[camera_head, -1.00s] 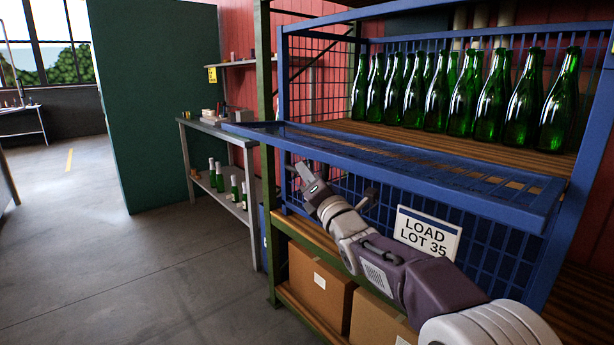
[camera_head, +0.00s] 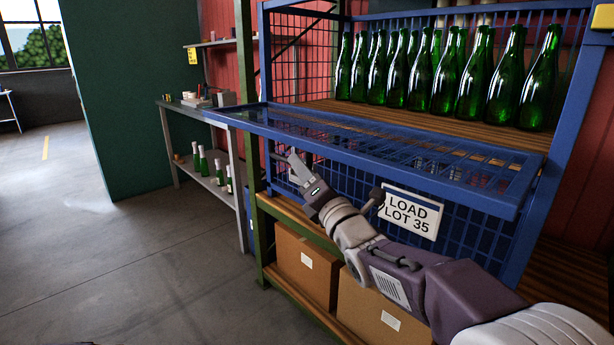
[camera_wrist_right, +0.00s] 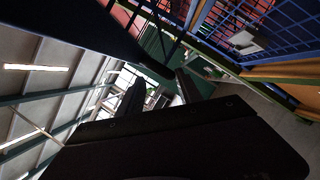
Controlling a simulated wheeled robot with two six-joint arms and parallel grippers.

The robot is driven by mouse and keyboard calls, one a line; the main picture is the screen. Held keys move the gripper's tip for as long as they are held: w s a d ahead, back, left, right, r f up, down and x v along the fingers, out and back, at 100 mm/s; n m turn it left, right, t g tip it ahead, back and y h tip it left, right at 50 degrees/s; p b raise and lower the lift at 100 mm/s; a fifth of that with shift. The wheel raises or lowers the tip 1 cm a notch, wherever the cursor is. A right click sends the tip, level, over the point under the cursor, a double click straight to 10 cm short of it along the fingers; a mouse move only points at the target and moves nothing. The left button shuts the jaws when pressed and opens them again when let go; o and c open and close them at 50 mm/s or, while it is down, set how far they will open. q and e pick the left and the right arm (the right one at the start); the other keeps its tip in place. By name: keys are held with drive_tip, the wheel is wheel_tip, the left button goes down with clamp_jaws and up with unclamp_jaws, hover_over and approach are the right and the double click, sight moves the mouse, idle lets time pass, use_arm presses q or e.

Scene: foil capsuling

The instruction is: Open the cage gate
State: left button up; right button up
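The blue mesh cage gate (camera_head: 345,141) lies folded out, roughly level, across the cage front below the bottle shelf. A white LOAD LOT 35 sign (camera_head: 410,212) is on the lower mesh front, under the gate. A dark knob-like part (camera_head: 377,194) shows just left of the sign; I cannot tell what it belongs to. My right gripper (camera_head: 286,160) is below the gate's left part, in front of the lower mesh. In the right wrist view its two dark fingers (camera_wrist_right: 158,88) are apart with nothing between them. My left gripper is not in view.
Several green bottles (camera_head: 420,72) stand on the wooden cage shelf (camera_head: 450,125). Cardboard boxes (camera_head: 305,265) sit below the cage. A grey side table (camera_head: 207,113) with bottles on its lower shelf stands to the left. The concrete floor (camera_head: 130,260) at left is clear.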

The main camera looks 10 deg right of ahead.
drive_tip(key=shift+v, duration=1.05)
drive_tip(key=shift+a, duration=0.1)
drive_tip(key=b+v, duration=0.1)
drive_tip(key=v, duration=0.9)
drive_tip(key=shift+d+f, duration=0.3)
drive_tip(key=shift+d, duration=0.05)
drive_tip(key=shift+b, duration=0.3)
